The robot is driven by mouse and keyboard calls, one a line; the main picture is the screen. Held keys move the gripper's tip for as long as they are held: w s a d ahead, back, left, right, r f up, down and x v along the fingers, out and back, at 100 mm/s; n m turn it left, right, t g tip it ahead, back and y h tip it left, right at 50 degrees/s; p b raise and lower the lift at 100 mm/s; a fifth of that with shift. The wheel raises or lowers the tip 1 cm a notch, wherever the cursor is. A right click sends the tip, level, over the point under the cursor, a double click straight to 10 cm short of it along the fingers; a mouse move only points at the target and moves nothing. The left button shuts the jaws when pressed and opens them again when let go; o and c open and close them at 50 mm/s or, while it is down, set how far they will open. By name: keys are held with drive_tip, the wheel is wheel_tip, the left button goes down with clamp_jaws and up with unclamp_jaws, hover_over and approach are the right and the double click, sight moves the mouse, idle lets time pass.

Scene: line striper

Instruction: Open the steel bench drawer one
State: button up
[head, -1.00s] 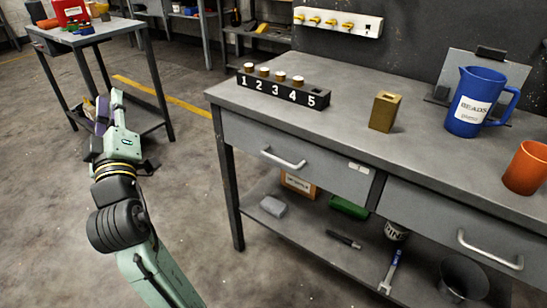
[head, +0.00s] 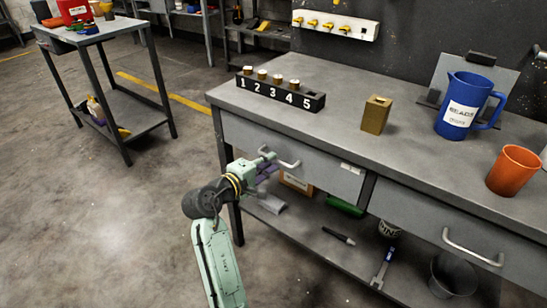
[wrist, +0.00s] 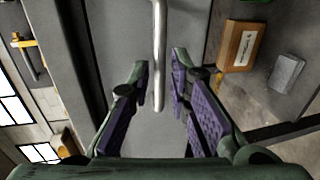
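The grey steel bench has a left drawer (head: 325,168) under its top, with a curved metal bar handle (head: 289,164). The drawer front looks flush with the bench, and a small label at its right end is too small to read. My gripper (head: 268,159) is in front of this drawer, at the handle's left part. In the wrist view, my gripper (wrist: 160,75) is open, with its two purple-padded fingers apart. The handle bar (wrist: 160,50) runs upright in the picture and lines up with the gap between the fingertips; I cannot tell how deep it sits there.
A right drawer (head: 440,232) has its own handle. On the bench top stand a numbered block (head: 280,92), a brass block (head: 376,114), a blue jug (head: 467,105) and an orange cup (head: 513,170). The lower shelf holds a cardboard box (wrist: 240,46) and other items.

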drive_tip(key=shift+x, duration=1.45)
drive_tip(key=shift+c, duration=0.3)
clamp_jaws()
